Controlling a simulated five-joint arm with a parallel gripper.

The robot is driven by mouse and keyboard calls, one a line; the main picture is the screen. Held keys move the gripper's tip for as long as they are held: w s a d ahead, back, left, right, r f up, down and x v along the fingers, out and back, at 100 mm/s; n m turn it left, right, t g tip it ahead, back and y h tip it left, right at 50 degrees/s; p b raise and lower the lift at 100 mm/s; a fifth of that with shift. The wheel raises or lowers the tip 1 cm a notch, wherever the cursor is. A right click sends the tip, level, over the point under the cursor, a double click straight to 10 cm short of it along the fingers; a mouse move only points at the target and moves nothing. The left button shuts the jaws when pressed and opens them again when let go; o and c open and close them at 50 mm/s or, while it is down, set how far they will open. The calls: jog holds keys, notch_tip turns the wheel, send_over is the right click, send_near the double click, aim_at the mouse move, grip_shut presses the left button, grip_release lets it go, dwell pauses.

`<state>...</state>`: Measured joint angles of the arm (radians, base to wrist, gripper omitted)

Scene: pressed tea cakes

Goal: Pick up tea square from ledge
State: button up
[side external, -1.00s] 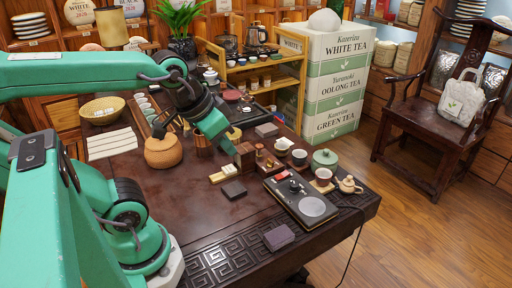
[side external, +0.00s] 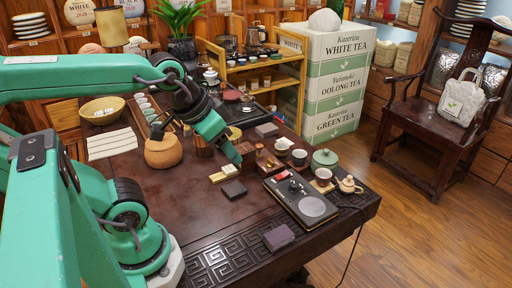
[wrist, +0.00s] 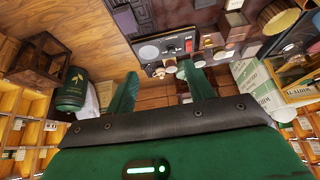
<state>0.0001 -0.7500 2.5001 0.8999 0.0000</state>
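My gripper (side external: 236,158) is low over the table, at the left side of a small brown wooden stand (side external: 266,162), which may be the ledge; it partly covers that stand. In the wrist view my gripper (wrist: 161,88) has its fingers wide apart with nothing held between them. Flat dark squares lie on the tabletop: one (side external: 233,190) in front of the stand, one (side external: 266,130) behind it, and a purplish one (side external: 279,237) near the front edge. I cannot tell which piece is the tea square on the ledge. Whether my fingertips touch the stand is unclear.
A black tray with a round plate (side external: 315,207) lies to the right of the stand. Cups, a green lidded pot (side external: 325,158) and a small teapot (side external: 348,185) stand beyond it. A round clay jar (side external: 163,151) is at left. The front left tabletop is clear.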

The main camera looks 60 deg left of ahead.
jog(key=shift+o, duration=0.5)
jog(key=shift+w, duration=0.1)
jog(key=w+a+f+g, duration=0.2)
jog(key=w+a+f, duration=0.1)
jog(key=a+f, duration=0.2)
jog(key=w+a+f+g, duration=0.1)
jog(key=w+a+f, duration=0.3)
jog(key=a, duration=0.5)
jog(key=w+a+f+g, duration=0.2)
jog(key=w+a+f, duration=0.1)
jog(key=a+f, duration=0.3)
jog(key=shift+w+a+g, duration=0.25)
jog(key=shift+a+g, duration=0.05)
jog(key=shift+a, duration=0.35)
jog(key=shift+a+f, duration=0.2)
jog(key=shift+f, duration=0.05)
jog(key=shift+f, duration=0.15)
